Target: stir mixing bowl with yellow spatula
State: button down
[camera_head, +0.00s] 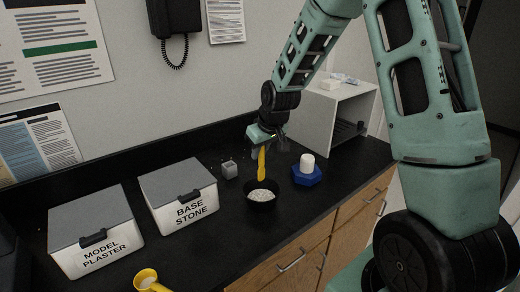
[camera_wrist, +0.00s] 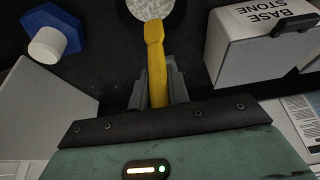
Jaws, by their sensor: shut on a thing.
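The yellow spatula (camera_head: 261,165) hangs nearly upright from my gripper (camera_head: 268,135), its lower end at the mixing bowl. The mixing bowl (camera_head: 261,201) is small and black, with pale, grainy material inside, and stands on the dark counter. In the wrist view my gripper (camera_wrist: 158,88) is shut on the spatula (camera_wrist: 155,60), whose tip overlaps the bowl's pale contents (camera_wrist: 150,8). I cannot tell how deep the tip reaches. The bowl is mostly cut off at the top of the wrist view.
White bins labelled BASE STONE (camera_head: 187,212) and MODEL PLASTER (camera_head: 100,256) stand left of the bowl. A blue base (camera_head: 306,178) with a white cylinder (camera_head: 307,162) stands right, near a grey open box (camera_head: 325,118). A yellow scoop (camera_head: 147,280) lies front left.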

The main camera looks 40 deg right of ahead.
aim_at(262, 171)
jog(key=shift+f+b, duration=3.05)
jog(key=shift+f, duration=1.45)
jog(key=shift+s, duration=0.1)
